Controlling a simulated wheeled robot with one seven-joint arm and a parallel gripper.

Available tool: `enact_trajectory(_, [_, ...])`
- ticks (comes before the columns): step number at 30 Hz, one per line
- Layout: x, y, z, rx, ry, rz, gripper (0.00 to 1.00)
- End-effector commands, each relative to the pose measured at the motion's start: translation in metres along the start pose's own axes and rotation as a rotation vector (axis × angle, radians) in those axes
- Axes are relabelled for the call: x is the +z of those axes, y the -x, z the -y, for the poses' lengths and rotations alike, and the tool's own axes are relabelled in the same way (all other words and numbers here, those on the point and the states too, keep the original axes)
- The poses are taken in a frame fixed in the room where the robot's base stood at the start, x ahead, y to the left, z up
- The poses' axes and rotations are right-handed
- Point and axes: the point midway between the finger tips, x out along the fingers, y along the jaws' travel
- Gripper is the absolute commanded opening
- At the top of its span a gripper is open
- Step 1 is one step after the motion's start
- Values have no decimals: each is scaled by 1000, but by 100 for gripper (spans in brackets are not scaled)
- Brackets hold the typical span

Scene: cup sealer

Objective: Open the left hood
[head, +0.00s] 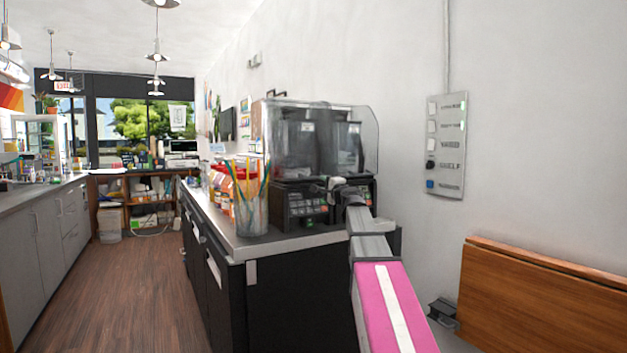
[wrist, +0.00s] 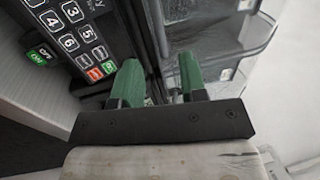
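Two blender machines stand side by side on the counter, each under a clear smoky hood. The left hood (head: 290,135) and the right hood (head: 362,128) both appear lowered over their jugs. My gripper (head: 333,184) is in front of the machines, near the lower edges of the hoods and between the two keypads. In the wrist view, its green fingers (wrist: 161,82) are apart. A clear hood edge and a dark machine edge show beyond and between them. I cannot tell whether the fingers touch a hood, or which hood that edge belongs to.
The left machine's keypad (head: 306,204) also shows close to the fingers in the wrist view (wrist: 75,30). A clear cup of straws (head: 251,212) stands at the counter's front left. A wall switch panel (head: 446,145) and a wooden board (head: 540,295) are at right. The floor aisle (head: 145,285) is clear.

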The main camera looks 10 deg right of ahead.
Motion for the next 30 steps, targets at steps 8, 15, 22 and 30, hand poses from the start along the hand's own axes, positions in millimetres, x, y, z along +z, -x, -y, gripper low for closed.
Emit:
enact_trajectory(8, [-1,-49,0,1,0,3,39])
enact_trajectory(15, [0,-86,-1,2,1,2,39])
enact_trajectory(22, [1,-94,-1,2,2,2,39])
enact_trajectory(30, [1,-94,-1,2,2,1,3])
